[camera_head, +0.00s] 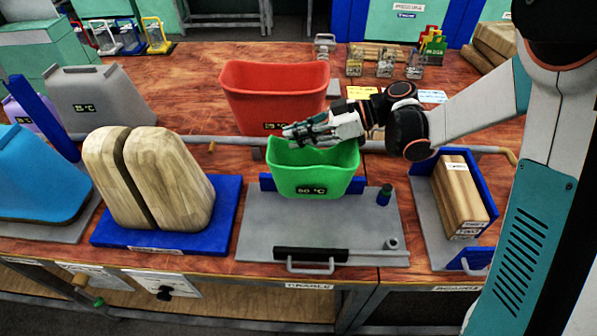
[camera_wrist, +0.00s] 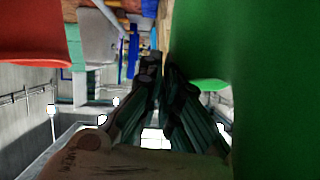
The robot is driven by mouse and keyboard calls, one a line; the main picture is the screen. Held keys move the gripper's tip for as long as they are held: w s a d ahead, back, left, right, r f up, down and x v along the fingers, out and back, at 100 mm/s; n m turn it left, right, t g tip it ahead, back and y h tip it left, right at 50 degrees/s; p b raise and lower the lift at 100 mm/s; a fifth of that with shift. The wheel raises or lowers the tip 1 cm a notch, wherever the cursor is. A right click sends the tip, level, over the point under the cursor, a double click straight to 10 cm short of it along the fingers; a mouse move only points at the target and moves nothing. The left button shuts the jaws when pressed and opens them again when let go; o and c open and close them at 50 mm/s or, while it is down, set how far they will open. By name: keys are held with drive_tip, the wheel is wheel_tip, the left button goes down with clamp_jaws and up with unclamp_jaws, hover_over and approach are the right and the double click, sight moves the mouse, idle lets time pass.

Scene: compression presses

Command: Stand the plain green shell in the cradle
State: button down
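The green shell (camera_head: 312,180), bucket-like with a "50 °C" label, is upright at the back of the cradle (camera_head: 300,229), a grey plate with a low blue back wall. I cannot tell whether its base touches the plate. My gripper (camera_head: 292,132) lies across the shell's rear rim, fingers pointing left. In the wrist view, my gripper (camera_wrist: 163,70) has its fingers close together beside the large green wall of the shell (camera_wrist: 250,80). A thin dark gap shows between the fingertips; whether they pinch the rim is hidden.
A red shell (camera_head: 272,95) stands close behind my gripper. A wooden split block (camera_head: 150,180) on a blue base is to the left, with a grey shell (camera_head: 100,98) and a blue shell (camera_head: 35,175). Boards in a blue holder (camera_head: 458,195) stand to the right.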

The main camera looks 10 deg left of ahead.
sight(298, 164)
wheel_tip(298, 164, down, 10)
drive_tip(key=b, duration=0.3)
drive_tip(key=shift+f, duration=0.15)
drive_tip(key=c, duration=1.8)
unclamp_jaws()
